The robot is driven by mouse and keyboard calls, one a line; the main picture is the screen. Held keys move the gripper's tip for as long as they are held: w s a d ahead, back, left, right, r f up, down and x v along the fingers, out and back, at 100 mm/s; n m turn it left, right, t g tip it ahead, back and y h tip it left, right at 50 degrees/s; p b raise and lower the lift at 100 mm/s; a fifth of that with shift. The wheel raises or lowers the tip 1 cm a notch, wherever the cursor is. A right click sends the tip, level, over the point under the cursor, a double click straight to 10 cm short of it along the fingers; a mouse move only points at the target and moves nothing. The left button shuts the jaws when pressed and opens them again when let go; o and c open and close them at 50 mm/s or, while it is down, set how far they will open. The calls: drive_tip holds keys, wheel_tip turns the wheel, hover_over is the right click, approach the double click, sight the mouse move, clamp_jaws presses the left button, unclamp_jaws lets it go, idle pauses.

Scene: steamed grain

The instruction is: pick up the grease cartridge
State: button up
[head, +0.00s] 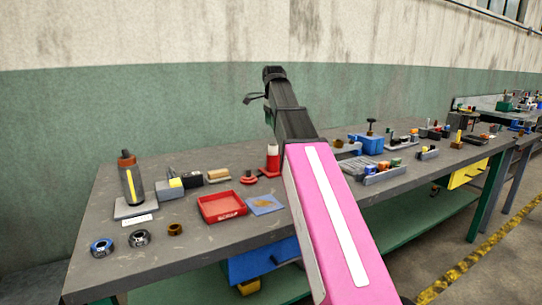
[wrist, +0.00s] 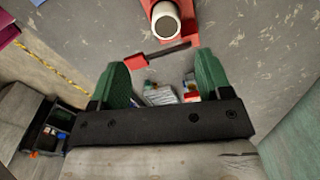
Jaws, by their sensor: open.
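A red and white cylinder (head: 272,158), which looks like the grease cartridge, stands upright on a red base on the workbench. In the head view my arm hides part of the bench beside the cylinder, and the fingers are not clear.
On the workbench (head: 180,248), a red tray (head: 222,207) and blue sheet (head: 265,204) lie in front of the cylinder. A grey bottle (head: 130,180) stands at left. A small red piece (head: 249,178) is just left of the cylinder. Blue and grey fixtures (head: 368,144) stand at right.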

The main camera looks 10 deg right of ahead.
sight(273, 145)
wheel_tip(273, 145, down, 5)
drive_tip(key=shift+f, duration=0.1)
drive_tip(key=shift+w+d+f, duration=0.1)
drive_tip(key=shift+w+f, duration=0.15)
drive_tip(key=shift+f, duration=1.1)
drive_tip(key=shift+w+f, duration=0.2)
drive_tip(key=shift+f, duration=1.15)
drive_tip(key=c, duration=1.1)
